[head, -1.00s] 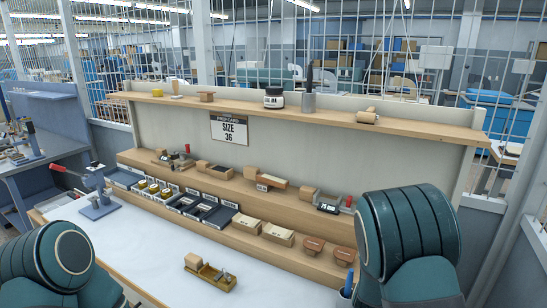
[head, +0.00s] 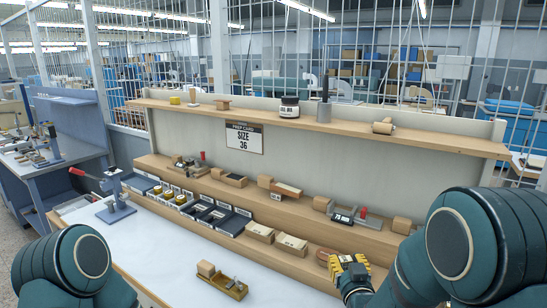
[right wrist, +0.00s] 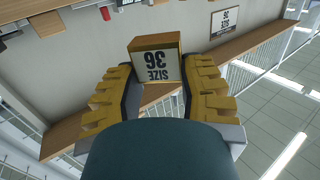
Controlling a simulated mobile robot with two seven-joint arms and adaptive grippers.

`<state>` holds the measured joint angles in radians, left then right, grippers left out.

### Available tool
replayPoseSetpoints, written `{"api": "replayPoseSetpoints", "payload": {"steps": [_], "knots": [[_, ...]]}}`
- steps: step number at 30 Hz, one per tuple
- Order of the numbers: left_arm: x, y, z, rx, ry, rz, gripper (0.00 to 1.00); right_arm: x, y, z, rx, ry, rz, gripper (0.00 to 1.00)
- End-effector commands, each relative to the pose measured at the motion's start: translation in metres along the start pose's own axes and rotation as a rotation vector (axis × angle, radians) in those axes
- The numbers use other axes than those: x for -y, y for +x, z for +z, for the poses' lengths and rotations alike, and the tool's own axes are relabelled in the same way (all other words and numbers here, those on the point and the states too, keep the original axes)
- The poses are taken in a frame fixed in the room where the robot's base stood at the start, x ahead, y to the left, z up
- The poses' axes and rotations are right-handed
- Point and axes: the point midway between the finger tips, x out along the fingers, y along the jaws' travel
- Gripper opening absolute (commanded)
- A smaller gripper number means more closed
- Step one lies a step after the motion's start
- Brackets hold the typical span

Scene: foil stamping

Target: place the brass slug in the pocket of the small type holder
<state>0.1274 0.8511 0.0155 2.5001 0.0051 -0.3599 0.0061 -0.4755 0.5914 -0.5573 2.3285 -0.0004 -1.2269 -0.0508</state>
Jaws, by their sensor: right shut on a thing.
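My right gripper (head: 350,264) shows at the lower right of the head view, in front of the lower shelf. In the right wrist view its yellow-padded fingers (right wrist: 159,85) are shut on a small block (right wrist: 156,62). The block has a golden-brown side and a pale face reading "SIZE 36", upside down there. I cannot tell whether it is the brass slug. A small brass-coloured type holder (head: 235,291) with a wooden handle lies on the white bench top, with a small greyish piece in it. The gripper is right of it and apart from it. My left gripper is out of view.
A stepped wooden shelf (head: 310,239) runs behind the bench, carrying dark trays (head: 232,225), cream-topped boxes (head: 290,244) and other holders (head: 285,190). A press-like stand (head: 115,205) is at the left. The white bench top (head: 180,262) is clear around the small holder.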

Motion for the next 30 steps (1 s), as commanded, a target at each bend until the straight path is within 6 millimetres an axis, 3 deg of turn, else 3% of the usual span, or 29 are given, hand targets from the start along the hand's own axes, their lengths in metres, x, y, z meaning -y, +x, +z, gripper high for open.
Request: {"api": "replayPoseSetpoints", "payload": {"steps": [8,13,30], "knots": [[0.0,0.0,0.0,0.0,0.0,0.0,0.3,0.0,0.0,-0.001,-0.003,-0.001,-0.002,0.0],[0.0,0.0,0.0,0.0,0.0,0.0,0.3,0.012,-0.01,0.006,0.0,-0.005,-0.063,0.0],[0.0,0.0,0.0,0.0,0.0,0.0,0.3,0.112,-0.091,0.051,0.002,-0.026,-0.597,0.0]]}}
